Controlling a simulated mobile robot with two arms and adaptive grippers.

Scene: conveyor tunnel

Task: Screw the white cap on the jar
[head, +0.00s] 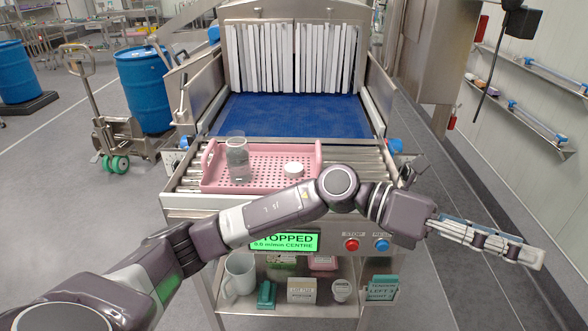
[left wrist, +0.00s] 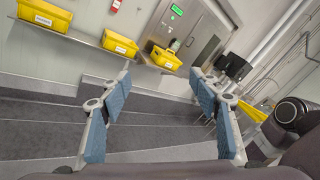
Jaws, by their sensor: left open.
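A clear glass jar (head: 237,160) stands upright at the left side of a pink perforated tray (head: 264,182) on the conveyor rollers. A small round white cap (head: 293,169) lies on the same tray, to the right of the jar and apart from it. My left arm crosses in front of the tray. My left gripper (head: 532,252) is well to the right of the tray, past the conveyor's side. In the left wrist view the left gripper (left wrist: 160,85) has its blue-padded fingers wide apart with nothing between them. My right gripper is not seen.
A blue belt (head: 290,116) runs behind the rollers into a tunnel with white strip curtains (head: 290,58). A lower shelf (head: 290,302) holds a mug and small boxes. Wall shelves (head: 530,70) stand at the right. Yellow bins (left wrist: 120,43) line a shelf in the wrist view.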

